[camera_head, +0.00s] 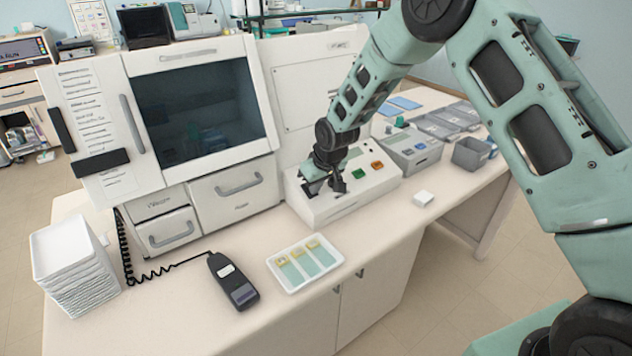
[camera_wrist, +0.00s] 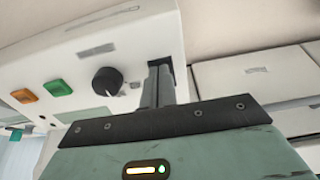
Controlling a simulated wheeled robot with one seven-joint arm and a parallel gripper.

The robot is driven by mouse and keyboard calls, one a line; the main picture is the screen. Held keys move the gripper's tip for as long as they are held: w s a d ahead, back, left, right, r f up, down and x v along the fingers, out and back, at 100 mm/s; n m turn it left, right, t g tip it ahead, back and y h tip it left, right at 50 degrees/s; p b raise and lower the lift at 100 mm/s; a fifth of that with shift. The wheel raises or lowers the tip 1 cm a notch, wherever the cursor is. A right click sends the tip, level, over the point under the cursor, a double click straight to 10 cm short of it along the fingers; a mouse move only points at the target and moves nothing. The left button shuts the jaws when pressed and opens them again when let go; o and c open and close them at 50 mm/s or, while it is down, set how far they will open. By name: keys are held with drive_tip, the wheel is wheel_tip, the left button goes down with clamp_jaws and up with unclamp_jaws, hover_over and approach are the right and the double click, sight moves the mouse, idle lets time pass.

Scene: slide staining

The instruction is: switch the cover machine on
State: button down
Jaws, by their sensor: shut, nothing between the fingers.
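A white box-shaped machine with a sloped top panel (camera_head: 378,185) stands right of the large windowed machine; I take it for the cover machine. It has a green button (camera_wrist: 57,88), an orange button (camera_wrist: 23,96) and a black round knob (camera_wrist: 107,80) in the wrist view. My gripper (camera_head: 336,186) is over the left part of this panel, pointing down. In the wrist view, my gripper (camera_wrist: 160,70) has its fingers shut together, with nothing held. Their tips are at a dark recess in the panel beside the knob. The tips hide what lies there; contact cannot be told.
The large machine (camera_head: 205,100) stands close on the left. A tray with slides (camera_head: 318,283), a black handset (camera_head: 231,280) on a coiled cord and stacked white trays (camera_head: 72,262) are in front.

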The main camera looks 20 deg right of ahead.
drive_tip(key=shift+f, duration=0.1)
idle(0.3)
drive_tip(key=shift+f+b, duration=0.5)
drive_tip(key=shift+b, duration=0.3)
drive_tip(key=shift+r, duration=0.15)
drive_tip(key=shift+r+p, duration=0.55)
drive_tip(key=shift+r, duration=0.3)
